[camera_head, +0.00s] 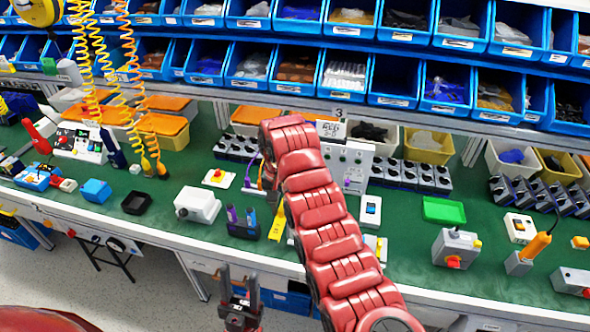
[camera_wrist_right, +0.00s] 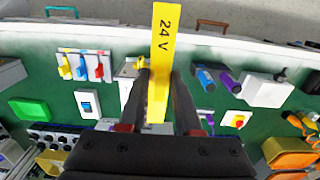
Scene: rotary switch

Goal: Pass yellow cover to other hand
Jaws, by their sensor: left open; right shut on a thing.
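The yellow cover (camera_wrist_right: 164,40) is a flat strip marked "24 V". In the right wrist view it stands between the two dark fingers of my right gripper (camera_wrist_right: 161,80), which is shut on it. In the head view, the cover (camera_head: 278,224) shows as a small yellow piece beside my red right arm, above the bench's front part. The arm hides part of that area. My left gripper (camera_head: 240,277) is open and empty, fingers pointing up, in front of the bench's front edge, lower and nearer than the cover.
The green bench (camera_head: 155,215) holds a white box (camera_head: 197,205), a black holder with purple pieces (camera_head: 243,223), a green tray (camera_head: 443,210) and a grey box with a red button (camera_head: 456,247). Blue bins (camera_head: 246,67) line the back. Yellow coiled cables (camera_head: 85,50) hang at left.

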